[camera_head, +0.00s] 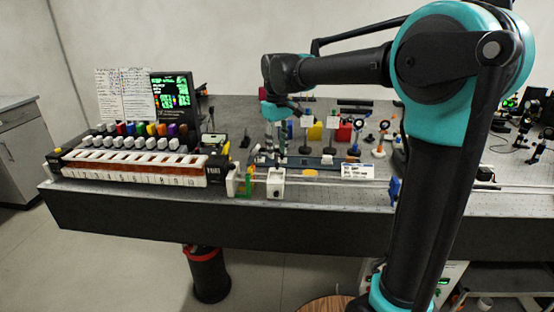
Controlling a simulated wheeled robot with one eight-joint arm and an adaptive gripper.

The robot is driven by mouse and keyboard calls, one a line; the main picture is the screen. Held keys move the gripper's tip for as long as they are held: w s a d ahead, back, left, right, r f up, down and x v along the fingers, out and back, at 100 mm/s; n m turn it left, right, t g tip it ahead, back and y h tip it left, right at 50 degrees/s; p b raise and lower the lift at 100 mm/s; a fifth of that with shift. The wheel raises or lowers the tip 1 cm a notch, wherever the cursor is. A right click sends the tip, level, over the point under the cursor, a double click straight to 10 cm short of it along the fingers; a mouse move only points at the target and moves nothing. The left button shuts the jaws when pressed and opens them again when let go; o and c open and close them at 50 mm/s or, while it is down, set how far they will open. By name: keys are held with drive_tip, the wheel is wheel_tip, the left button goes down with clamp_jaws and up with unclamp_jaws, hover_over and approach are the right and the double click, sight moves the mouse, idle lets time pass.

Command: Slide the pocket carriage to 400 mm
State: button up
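A small white block (276,184), which looks like the pocket carriage, sits near the left end of a pair of pale rods (325,182) along the front of the bench. The rods run right towards a blue piece (395,188), then pass behind my arm. A white label card (357,171) stands by the right part of the rail; its text is too small to read. My gripper (269,148) hangs down above and behind the white block, apart from it as far as I can see. Its fingers are small and blend with the clutter, so their opening is unclear. Scale marks are not readable.
A keyboard-like rack with white blocks (133,180) stands on the left, with coloured pieces and a dark screen (175,97) behind. Yellow and green pieces (246,182) sit left of the white block. Several posts and optics (381,137) crowd the bench (220,214) behind the rail.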

sight(277, 163)
drive_tip(key=shift+f, duration=2.15)
clamp_jaws()
